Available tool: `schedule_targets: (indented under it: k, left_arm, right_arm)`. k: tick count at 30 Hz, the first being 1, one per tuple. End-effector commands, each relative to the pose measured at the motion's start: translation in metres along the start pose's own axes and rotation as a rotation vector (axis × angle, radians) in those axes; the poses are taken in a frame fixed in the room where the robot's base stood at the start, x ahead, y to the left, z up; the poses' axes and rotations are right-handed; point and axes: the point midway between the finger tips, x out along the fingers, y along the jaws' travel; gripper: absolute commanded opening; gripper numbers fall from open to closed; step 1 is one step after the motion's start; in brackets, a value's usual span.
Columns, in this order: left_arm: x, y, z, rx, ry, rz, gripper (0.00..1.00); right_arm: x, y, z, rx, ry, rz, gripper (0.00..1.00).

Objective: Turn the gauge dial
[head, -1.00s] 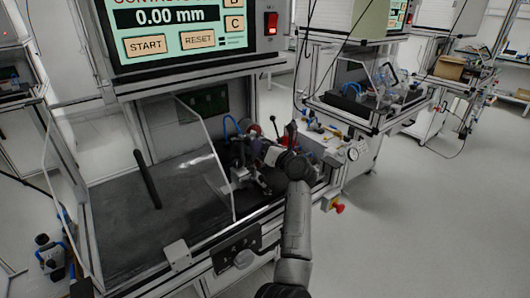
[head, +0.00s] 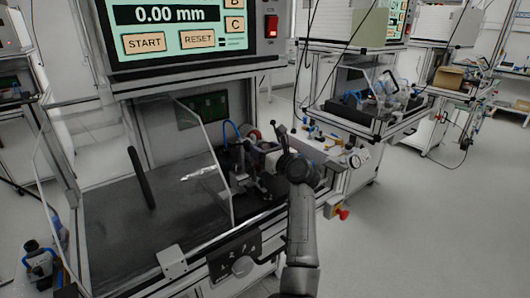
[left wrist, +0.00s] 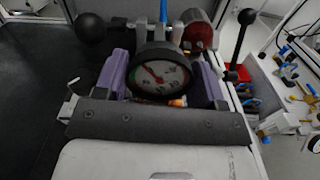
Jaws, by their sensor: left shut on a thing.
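The gauge dial (left wrist: 160,75) is a round black-rimmed gauge with a white face and a red needle, in the middle of the left wrist view. My left gripper (left wrist: 161,88) has its purple finger pads on either side of it and is shut on it. In the head view my left gripper (head: 262,161) is at the fixture (head: 240,160) on the right part of the bench. The dial cannot be made out there, as the gripper and wrist cover it. My right gripper is not in view.
A black ball knob (left wrist: 90,28) and a red cylinder (left wrist: 198,32) stand close to the dial. A clear guard (head: 200,165) rises left of the fixture. A screen (head: 180,35) reads 0.00 mm. A red emergency button (head: 342,213) and a small pressure gauge (head: 354,161) are at right.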

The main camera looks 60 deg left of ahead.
Motion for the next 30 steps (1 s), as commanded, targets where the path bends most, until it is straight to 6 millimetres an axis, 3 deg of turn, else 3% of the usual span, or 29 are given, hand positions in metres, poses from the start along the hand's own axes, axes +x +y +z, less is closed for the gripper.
schedule_targets:
  k: [8,9,12,22,30]
  left_arm:
    - [0.000,0.000,0.001,0.000,-0.001,0.000,0.40]
    - [0.000,0.000,0.001,0.000,-0.001,0.000,0.67]
    - [0.000,0.000,0.000,0.000,-0.001,0.000,0.74]
    - [-0.007,-0.001,0.001,0.001,0.000,-0.002,0.74]
    - [-0.054,-0.001,0.002,0.002,0.000,-0.004,0.74]
  right_arm:
    - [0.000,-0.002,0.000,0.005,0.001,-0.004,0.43]
    - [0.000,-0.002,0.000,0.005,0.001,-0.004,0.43]
    - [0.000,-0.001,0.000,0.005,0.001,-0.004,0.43]
    - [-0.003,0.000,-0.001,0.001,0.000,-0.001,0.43]
    - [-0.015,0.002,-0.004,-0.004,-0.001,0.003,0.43]
